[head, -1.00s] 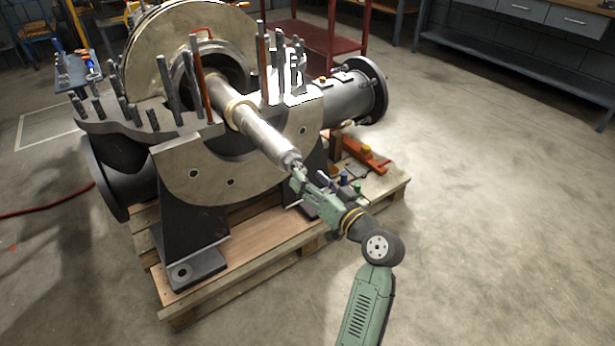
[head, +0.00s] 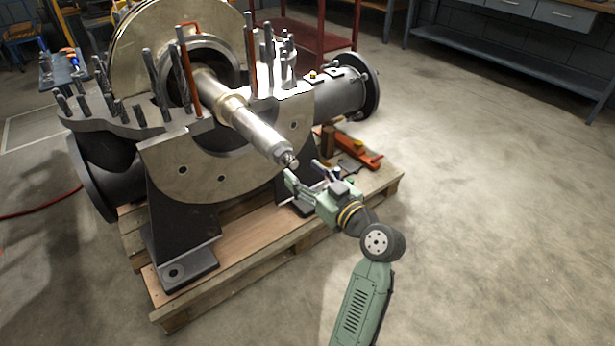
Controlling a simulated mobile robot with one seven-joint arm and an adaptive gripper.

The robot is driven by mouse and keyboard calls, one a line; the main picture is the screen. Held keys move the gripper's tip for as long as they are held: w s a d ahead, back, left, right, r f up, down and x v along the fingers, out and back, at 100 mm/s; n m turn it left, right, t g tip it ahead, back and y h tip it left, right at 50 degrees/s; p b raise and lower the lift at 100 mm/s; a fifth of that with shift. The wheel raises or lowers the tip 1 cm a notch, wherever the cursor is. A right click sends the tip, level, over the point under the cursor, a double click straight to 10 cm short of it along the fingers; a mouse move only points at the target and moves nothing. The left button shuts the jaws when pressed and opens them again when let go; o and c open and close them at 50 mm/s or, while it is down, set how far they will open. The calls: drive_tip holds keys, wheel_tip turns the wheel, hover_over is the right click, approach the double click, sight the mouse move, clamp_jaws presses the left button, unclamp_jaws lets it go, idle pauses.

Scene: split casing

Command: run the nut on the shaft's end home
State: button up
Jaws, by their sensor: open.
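The steel shaft (head: 252,128) sticks out of the open casing towards the lower right. Near its end sits the grey nut (head: 282,151), with a short thinner stub (head: 293,163) beyond it. How far the nut sits along the thread is too small to tell. My gripper (head: 303,171) is open just off the shaft's end, its fingers spread and pointing up and left towards the stub. It appears empty and apart from the nut.
The lower casing half (head: 215,172) with upright studs stands on a wooden pallet (head: 255,262). A flanged pipe (head: 340,94) sticks out behind the shaft. An orange-red tool (head: 365,160) lies on the pallet's right. The floor to the right (head: 480,200) is clear.

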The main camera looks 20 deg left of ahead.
sight(286, 153)
drive_tip(key=p+x, duration=0.1)
drive_tip(key=x, duration=0.6)
drive_tip(key=shift+w+a+r+p, duration=0.1)
drive_tip(key=shift+w+a+p, duration=0.1)
drive_tip(key=shift+a+p, duration=0.15)
drive_tip(key=shift+w+a+b, duration=0.3)
drive_tip(key=shift+b, duration=0.05)
drive_tip(key=shift+o, duration=0.8)
drive_tip(key=c, duration=0.6)
drive_tip(key=shift+r, duration=0.1)
